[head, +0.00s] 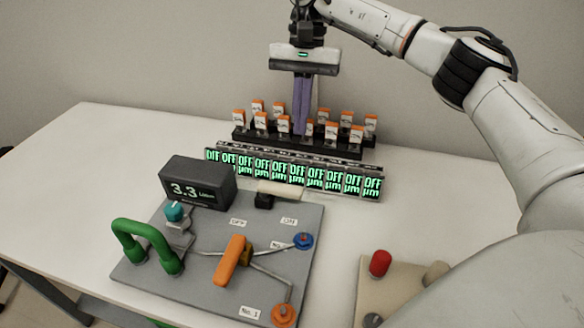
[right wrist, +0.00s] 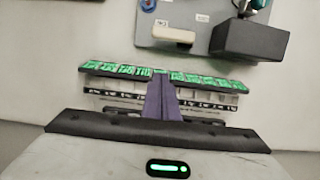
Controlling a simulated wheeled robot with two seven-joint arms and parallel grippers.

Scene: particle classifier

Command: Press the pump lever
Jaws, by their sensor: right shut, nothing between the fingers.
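A grey panel (head: 205,270) lies on the white table and carries the controls. A cream lever with a black base (head: 280,188) sits at its back edge, by labels OFF and ON; it also shows in the right wrist view (right wrist: 171,34). An orange lever (head: 233,262) stands mid-panel among pipes. No control is marked as the pump lever. My right gripper (head: 302,130) points down at the back of the table, behind the panel, with its purple fingers together and empty; it also shows in the right wrist view (right wrist: 160,75). It is apart from both levers. My left gripper is out of view.
A black display (head: 200,183) reading 3.3 and a green handle (head: 148,245) stand on the panel. A row of green OFF displays (head: 300,174) and an orange-topped rack (head: 250,136) stand behind. A beige box with a red knob (head: 379,263) is at right.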

